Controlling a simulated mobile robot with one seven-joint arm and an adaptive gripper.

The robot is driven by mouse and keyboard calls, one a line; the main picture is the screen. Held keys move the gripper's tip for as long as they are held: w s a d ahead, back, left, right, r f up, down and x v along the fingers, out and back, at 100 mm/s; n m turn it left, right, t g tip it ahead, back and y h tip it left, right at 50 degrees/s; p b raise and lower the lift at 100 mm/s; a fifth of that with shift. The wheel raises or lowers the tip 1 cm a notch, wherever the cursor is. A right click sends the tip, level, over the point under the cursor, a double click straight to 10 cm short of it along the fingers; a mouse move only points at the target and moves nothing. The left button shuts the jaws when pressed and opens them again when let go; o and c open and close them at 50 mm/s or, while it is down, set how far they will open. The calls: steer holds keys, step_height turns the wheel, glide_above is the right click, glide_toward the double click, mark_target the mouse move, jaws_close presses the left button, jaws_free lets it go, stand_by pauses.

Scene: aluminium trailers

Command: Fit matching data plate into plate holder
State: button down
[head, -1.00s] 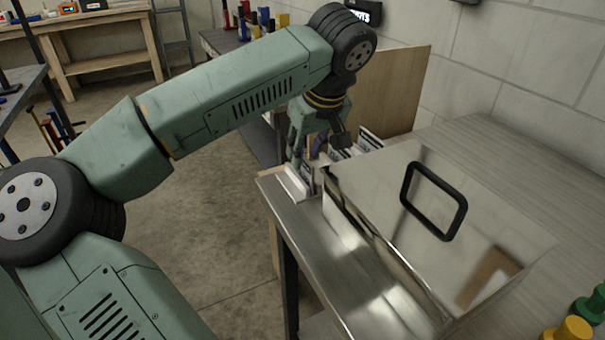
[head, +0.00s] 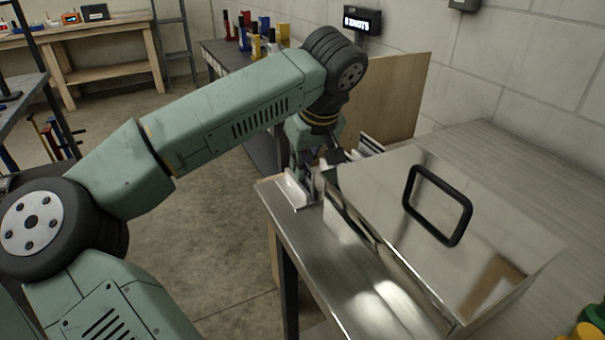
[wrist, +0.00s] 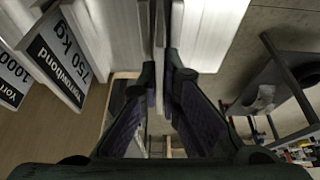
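Other data plates stand at the left of the wrist view: one reads "750 kg" (wrist: 60,62), another begins "1000" (wrist: 12,78). In the head view these plates (head: 371,146) are partly hidden behind my wrist.
A shiny metal box with a black handle (head: 437,205) stands right beside the holder. A wooden board (head: 395,95) stands behind the plates. The floor left of the bench is open.

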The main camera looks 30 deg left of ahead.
stand_by(0.5)
steer(key=shift+r, duration=0.55)
step_height(320, 180, up, 2)
steer(key=shift+r+b, duration=0.15)
steer(key=shift+b, duration=0.45)
steer(key=s+d+b, duration=0.2)
steer(key=s, duration=0.5)
steer(key=s+d+r+b, duration=0.1)
steer(key=s+d+b, duration=0.1)
steer(key=s, duration=0.6)
steer(key=shift+s+r, duration=0.3)
